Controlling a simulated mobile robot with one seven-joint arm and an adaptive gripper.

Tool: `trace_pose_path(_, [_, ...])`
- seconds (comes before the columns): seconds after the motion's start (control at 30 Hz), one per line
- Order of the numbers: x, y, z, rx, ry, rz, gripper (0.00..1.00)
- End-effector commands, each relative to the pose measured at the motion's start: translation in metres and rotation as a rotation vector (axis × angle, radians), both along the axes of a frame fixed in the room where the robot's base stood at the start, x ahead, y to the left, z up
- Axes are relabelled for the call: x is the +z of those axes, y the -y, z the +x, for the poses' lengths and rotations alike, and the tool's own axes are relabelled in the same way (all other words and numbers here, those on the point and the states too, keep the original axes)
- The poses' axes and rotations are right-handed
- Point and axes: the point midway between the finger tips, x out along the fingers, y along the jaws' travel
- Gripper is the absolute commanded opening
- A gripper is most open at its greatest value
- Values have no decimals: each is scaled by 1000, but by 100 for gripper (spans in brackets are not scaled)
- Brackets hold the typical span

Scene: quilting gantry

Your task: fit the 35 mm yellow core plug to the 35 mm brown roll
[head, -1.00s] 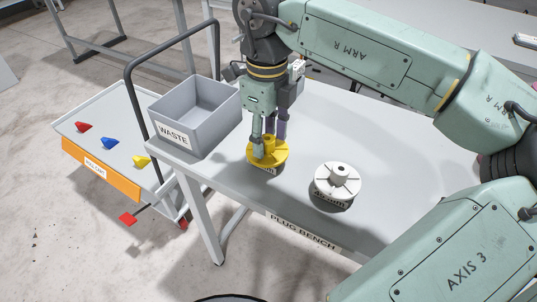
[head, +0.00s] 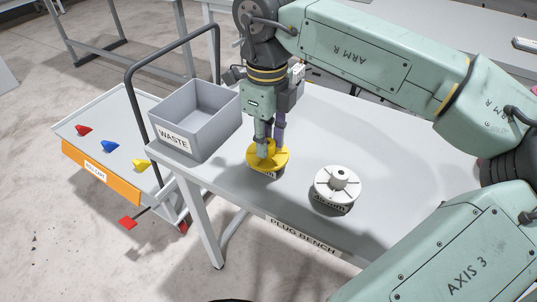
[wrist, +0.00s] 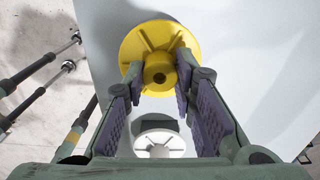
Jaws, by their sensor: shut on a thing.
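The yellow core plug (head: 281,157), a flanged disc with ribs and a central hub, sits on the front part of the plug bench. A label below it is mostly hidden. My gripper (head: 269,150) points down from above and is shut on the plug's hub. In the wrist view, the yellow core plug (wrist: 160,35) shows its ribbed face, with my gripper's fingertips (wrist: 160,78) on either side of the hub. The brown roll is not seen in either view.
A white plug (head: 336,188) stands to the right on the plug bench (head: 390,185). A grey waste bin (head: 200,137) is at the bench's left end. A cart (head: 125,135) with red, blue and yellow pieces stands further left. The bench's right part is clear.

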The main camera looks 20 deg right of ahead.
Motion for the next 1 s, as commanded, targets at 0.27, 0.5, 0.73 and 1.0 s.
trace_pose_path(0.27, [8,0,0,0,0,0,0])
trace_pose_path(0.5, [16,0,0,0,0,0,0])
trace_pose_path(0.73, [24,0,0,0,1,0,0])
trace_pose_path(1.0, [34,0,0,0,1,-1,0])
